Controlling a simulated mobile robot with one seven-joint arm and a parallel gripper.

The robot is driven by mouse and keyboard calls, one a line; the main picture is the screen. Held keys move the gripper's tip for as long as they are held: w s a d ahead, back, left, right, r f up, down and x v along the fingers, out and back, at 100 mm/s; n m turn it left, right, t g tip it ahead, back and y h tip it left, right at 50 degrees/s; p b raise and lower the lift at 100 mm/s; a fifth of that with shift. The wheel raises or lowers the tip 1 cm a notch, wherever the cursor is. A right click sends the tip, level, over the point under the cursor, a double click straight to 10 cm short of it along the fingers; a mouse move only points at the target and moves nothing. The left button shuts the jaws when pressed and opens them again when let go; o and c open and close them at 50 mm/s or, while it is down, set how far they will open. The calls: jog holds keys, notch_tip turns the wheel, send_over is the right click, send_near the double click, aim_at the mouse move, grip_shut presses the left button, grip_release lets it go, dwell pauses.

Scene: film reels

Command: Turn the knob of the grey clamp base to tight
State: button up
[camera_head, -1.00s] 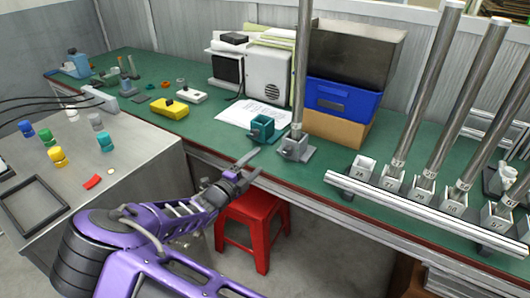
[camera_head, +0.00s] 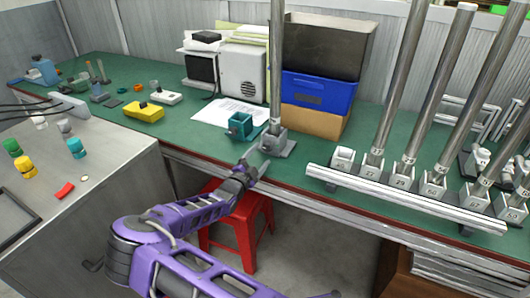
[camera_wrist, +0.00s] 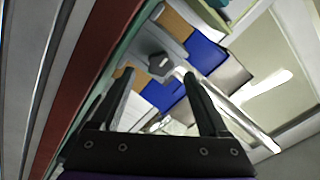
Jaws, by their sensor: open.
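The grey clamp base (camera_head: 286,150) stands near the front edge of the green table, with a tall metal pole (camera_head: 277,70) upright in it. In the wrist view, a dark grey angular part that looks like its knob (camera_wrist: 160,64) shows ahead of and between my fingers. My gripper (camera_head: 261,163) is at the table's front edge, just in front of the clamp base. In the wrist view my gripper (camera_wrist: 160,74) is open and empty, its fingers apart on either side of the knob. Whether the fingers reach the knob's depth, and the knob's setting, I cannot tell.
A red stool (camera_head: 240,225) stands below my arm.

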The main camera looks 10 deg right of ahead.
aim_at(266, 148)
jog(key=shift+x, duration=2.2)
jog(key=shift+c, duration=0.3)
grip_shut()
